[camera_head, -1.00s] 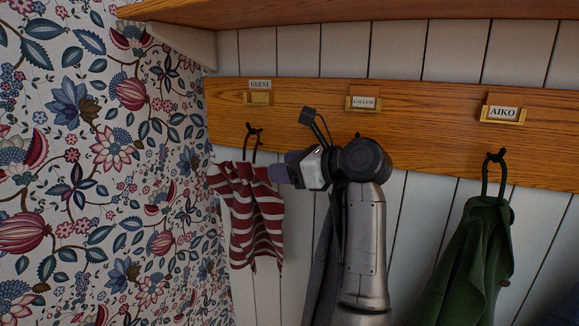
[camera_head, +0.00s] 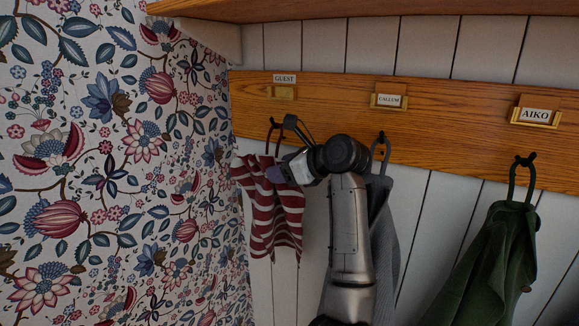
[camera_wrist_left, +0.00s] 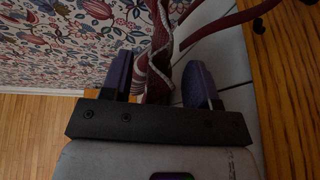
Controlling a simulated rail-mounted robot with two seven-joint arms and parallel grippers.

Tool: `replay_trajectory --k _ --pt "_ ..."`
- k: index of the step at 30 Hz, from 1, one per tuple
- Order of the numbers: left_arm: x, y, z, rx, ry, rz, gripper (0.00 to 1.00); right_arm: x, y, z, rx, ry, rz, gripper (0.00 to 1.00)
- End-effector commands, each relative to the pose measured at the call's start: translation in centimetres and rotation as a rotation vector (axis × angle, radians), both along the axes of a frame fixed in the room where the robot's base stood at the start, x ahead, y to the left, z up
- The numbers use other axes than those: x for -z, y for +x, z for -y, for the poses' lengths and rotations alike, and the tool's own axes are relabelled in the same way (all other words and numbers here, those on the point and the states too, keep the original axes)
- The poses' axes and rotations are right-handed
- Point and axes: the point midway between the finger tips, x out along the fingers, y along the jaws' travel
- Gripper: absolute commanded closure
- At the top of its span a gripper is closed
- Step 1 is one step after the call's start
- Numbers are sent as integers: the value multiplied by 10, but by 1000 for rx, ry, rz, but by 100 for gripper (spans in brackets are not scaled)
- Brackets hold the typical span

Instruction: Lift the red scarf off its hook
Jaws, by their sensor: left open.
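The red and white striped scarf (camera_head: 275,220) hangs by its loop from a dark hook (camera_head: 272,125) below the GUEST plate. My left gripper (camera_head: 270,178) is at the upper part of the scarf and hides some of it. In the left wrist view its purple fingers (camera_wrist_left: 160,72) are apart, one on each side of the gathered scarf (camera_wrist_left: 158,62). The red loop (camera_wrist_left: 215,25) runs up to the dark hook (camera_wrist_left: 258,22) at the right. I cannot tell whether either finger touches the cloth. My right gripper is not in view.
A grey garment (camera_head: 384,240) hangs below the CALLUM plate (camera_head: 388,101), partly behind my arm. A green garment (camera_head: 495,255) hangs below the AIKO plate (camera_head: 536,116). A wooden shelf (camera_head: 350,8) runs above the rail. A flowered wall (camera_head: 110,170) stands close on the left.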

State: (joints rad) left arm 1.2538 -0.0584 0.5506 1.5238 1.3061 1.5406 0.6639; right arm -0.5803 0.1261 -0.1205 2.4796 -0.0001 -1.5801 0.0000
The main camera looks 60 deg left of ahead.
Motion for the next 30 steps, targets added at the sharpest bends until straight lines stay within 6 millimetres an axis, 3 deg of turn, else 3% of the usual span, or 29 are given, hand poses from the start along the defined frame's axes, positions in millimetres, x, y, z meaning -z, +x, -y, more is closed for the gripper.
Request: replay_trajectory --k 8,24,30 --pt "0 0 -1 0 0 0 46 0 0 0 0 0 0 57" --pt "0 0 0 0 0 1 98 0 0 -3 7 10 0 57" --pt "0 0 -1 0 2 2 100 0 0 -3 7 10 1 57"
